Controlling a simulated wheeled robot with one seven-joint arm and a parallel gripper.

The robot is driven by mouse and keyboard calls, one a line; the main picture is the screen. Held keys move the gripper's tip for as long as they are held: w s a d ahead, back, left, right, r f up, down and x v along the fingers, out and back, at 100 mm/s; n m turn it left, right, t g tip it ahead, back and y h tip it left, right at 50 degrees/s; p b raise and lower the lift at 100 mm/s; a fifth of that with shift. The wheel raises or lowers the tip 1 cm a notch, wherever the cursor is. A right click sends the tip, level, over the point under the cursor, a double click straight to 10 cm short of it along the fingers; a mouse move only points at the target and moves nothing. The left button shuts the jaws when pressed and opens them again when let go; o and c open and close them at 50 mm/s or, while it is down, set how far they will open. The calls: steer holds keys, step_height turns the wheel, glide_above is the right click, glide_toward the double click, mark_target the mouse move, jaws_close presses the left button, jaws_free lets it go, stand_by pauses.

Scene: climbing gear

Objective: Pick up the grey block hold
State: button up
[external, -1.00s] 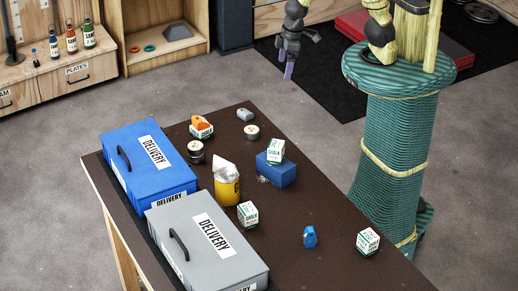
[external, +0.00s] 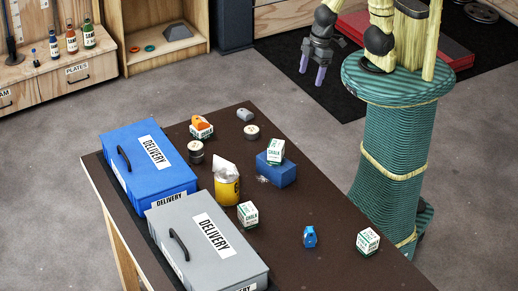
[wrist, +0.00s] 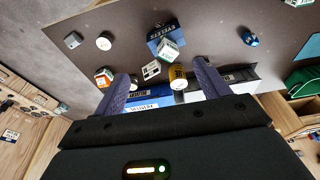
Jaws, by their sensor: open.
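The grey block hold (external: 245,114) is a small grey lump lying on the dark table (external: 300,200) near its far edge. In the wrist view the hold (wrist: 73,40) is at the upper left, outside the space between the fingers. My gripper (external: 312,70) is open and empty. It is up in the air beyond the table's far right side, apart from the hold. In the wrist view its two purple fingers (wrist: 161,72) are spread.
A round tin (external: 251,131) and an orange hold (external: 201,122) on a chalk box are close to the grey hold. A blue block (external: 276,172) bears another chalk box. Blue (external: 130,185) and grey (external: 185,255) delivery boxes fill the left side. The table's right middle is mostly bare.

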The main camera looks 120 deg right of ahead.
steer(key=shift+w+d, duration=0.1)
steer(key=w+d+f+t+h+b, duration=0.2)
steer(key=w+d+f+b, duration=0.15)
steer(key=w+d, duration=0.5)
steer(key=n+t+y+b, duration=0.2)
steer(key=t+b, duration=0.4)
steer(key=b, duration=0.3)
glide_above(247, 111)
steer(key=s+d, duration=0.3)
steer(key=d, duration=0.1)
step_height(247, 111, down, 20)
steer(key=s+f+t+y+b, duration=0.2)
steer(key=s+f, duration=0.3)
steer(key=s, duration=0.6)
steer(key=shift+s+a+f+t+y, duration=0.25)
steer(key=shift+s+f+t+y, duration=0.05)
steer(key=shift+s+t+y, duration=0.1)
steer(key=p+x, duration=0.1)
steer(key=x, duration=1.1)
steer(key=shift+w+f+p, duration=0.1)
steer(key=shift+f+p, duration=0.05)
steer(key=shift+p, duration=0.15)
